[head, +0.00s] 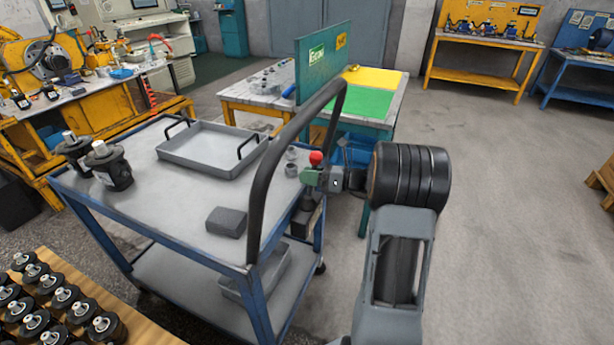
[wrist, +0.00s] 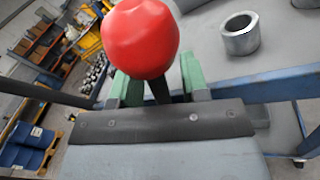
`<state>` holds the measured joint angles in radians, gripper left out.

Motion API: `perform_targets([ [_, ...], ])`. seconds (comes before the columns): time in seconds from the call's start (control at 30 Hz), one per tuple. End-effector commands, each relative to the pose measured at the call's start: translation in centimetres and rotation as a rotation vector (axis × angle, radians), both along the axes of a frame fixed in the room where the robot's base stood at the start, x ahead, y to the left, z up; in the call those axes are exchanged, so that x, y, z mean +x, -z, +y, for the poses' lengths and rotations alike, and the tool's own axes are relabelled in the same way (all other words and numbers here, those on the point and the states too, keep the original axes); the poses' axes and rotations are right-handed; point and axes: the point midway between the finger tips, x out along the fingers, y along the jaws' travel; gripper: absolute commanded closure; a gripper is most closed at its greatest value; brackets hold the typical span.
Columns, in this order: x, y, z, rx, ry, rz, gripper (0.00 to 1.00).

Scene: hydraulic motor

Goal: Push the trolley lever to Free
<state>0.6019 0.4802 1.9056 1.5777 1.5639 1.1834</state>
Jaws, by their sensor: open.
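The trolley (head: 215,195) has a grey top, a blue frame and a black push handle (head: 268,180). Its lever has a red ball knob (head: 316,158) and stands at the trolley's right end. In the wrist view the red knob (wrist: 140,38) is large and close, with a short dark stem below it. My gripper (head: 310,178) is at the lever, just below the knob. Its green fingers (wrist: 158,90) are open, one on each side of the stem. I cannot tell whether either finger touches it. Any Free marking is not readable.
On the trolley top are a grey tray (head: 212,150), two dark motors (head: 108,165) and a dark grey block (head: 226,221). A metal ring (wrist: 240,35) lies near the lever. A bench with a green and yellow top (head: 365,98) stands behind.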

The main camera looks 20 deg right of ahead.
Motion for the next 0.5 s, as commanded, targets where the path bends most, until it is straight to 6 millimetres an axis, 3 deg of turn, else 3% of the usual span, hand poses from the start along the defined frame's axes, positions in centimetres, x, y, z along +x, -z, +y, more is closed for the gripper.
perform_targets([
  [0.43, 0.44, -0.04, 0.62, 0.001, 0.000, -0.001, 0.59],
  [0.5, 0.44, -0.04, 0.61, 0.001, 0.000, -0.001, 0.64],
])
